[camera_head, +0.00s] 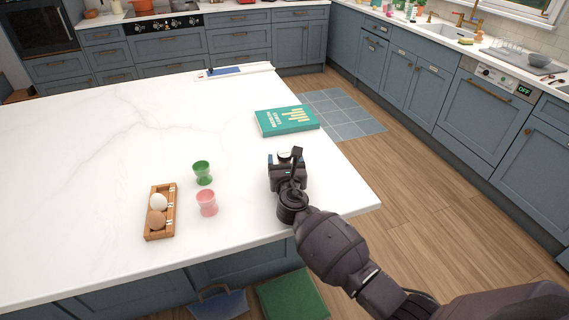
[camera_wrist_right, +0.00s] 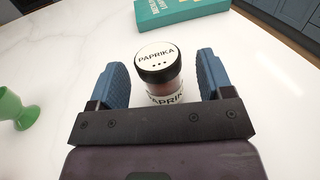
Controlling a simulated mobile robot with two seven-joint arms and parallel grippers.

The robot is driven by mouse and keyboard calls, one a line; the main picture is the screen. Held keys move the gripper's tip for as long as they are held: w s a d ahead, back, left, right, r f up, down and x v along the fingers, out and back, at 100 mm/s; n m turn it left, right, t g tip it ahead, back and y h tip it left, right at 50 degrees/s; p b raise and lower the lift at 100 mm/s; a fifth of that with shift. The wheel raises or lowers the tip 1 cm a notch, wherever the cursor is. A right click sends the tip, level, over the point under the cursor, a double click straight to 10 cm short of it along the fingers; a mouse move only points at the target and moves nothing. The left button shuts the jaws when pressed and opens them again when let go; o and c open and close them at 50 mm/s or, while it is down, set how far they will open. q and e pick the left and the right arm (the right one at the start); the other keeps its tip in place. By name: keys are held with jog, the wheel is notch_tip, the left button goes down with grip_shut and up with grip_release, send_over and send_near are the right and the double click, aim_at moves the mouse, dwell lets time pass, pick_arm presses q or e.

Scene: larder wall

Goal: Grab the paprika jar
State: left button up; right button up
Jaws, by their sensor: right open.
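The paprika jar (camera_wrist_right: 159,67) stands upright on the white worktop in the right wrist view. It has a white lid marked PAPRIKA with a black rim, and a label whose lower part is hidden by my gripper. In the head view only its pale lid (camera_head: 285,155) shows beyond my gripper. My right gripper (camera_wrist_right: 162,75) is open, with one blue finger on each side of the jar and a gap to each. In the head view the right gripper (camera_head: 286,164) is over the worktop near its right edge. My left gripper is not in view.
A teal book (camera_head: 287,121) lies beyond the jar. A green egg cup (camera_head: 203,173), a pink egg cup (camera_head: 207,203) and a wooden egg tray (camera_head: 153,226) with two eggs stand to the left. The white worktop (camera_head: 90,150) is largely clear at left.

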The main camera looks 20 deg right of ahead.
jog(key=shift+x, duration=0.85)
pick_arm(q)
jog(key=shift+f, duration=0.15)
pick_arm(e)
jog(key=c, duration=0.7)
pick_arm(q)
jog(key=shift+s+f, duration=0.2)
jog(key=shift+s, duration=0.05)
pick_arm(e)
jog(key=c, duration=0.3)
jog(key=shift+c, duration=0.2)
